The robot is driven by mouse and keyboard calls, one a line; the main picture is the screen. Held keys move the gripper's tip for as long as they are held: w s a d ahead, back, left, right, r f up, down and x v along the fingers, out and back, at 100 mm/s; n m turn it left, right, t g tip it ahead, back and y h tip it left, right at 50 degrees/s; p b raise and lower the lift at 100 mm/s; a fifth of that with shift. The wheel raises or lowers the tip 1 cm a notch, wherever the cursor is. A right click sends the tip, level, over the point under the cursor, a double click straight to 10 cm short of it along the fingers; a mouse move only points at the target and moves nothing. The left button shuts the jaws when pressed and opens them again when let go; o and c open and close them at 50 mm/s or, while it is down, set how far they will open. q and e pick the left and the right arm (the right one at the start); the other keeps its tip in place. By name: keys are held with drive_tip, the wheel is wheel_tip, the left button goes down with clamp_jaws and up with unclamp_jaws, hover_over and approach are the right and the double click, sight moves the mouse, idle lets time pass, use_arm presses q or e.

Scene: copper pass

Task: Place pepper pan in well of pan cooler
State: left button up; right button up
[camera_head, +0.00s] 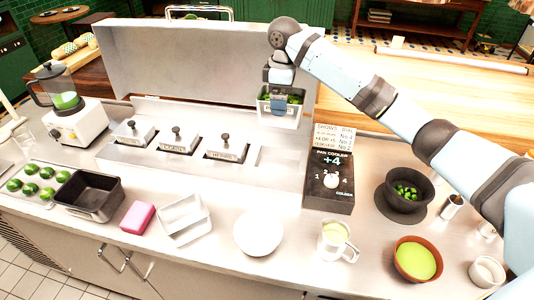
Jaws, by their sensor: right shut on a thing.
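The pepper pan (292,116) is a small pale metal pan with green pieces in it. My right gripper (278,101) is shut on it and holds it up over the right part of the pan cooler (262,181). The cooler is a long steel unit with its big lid (180,60) raised behind. Three knobbed covers, the left (133,132), middle (178,139) and right (226,149), sit in its top. My left gripper is not in view.
A black control box (329,181) marked "PAN COOLER +4" stands right of the cooler, with a small sign (334,136) behind it. In front are an empty steel tray (184,219), a pink sponge (138,217), a white bowl (258,232) and a jug (337,241).

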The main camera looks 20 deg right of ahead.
sight(281, 121)
drive_tip(key=shift+w+r, duration=0.1)
drive_tip(key=shift+w, duration=0.15)
drive_tip(key=shift+f, duration=0.25)
drive_tip(key=shift+s+f+p, duration=0.15)
drive_tip(key=shift+f+p, duration=0.6)
drive_tip(key=shift+f, duration=8.8)
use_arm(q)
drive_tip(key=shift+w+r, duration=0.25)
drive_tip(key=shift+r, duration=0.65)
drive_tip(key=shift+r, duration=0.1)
use_arm(e)
drive_tip(key=shift+f, duration=0.15)
drive_tip(key=o, duration=0.8)
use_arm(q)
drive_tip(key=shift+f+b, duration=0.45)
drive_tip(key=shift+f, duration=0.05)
use_arm(e)
wheel_tip(281, 121, up, 12)
drive_tip(key=shift+r, duration=0.2)
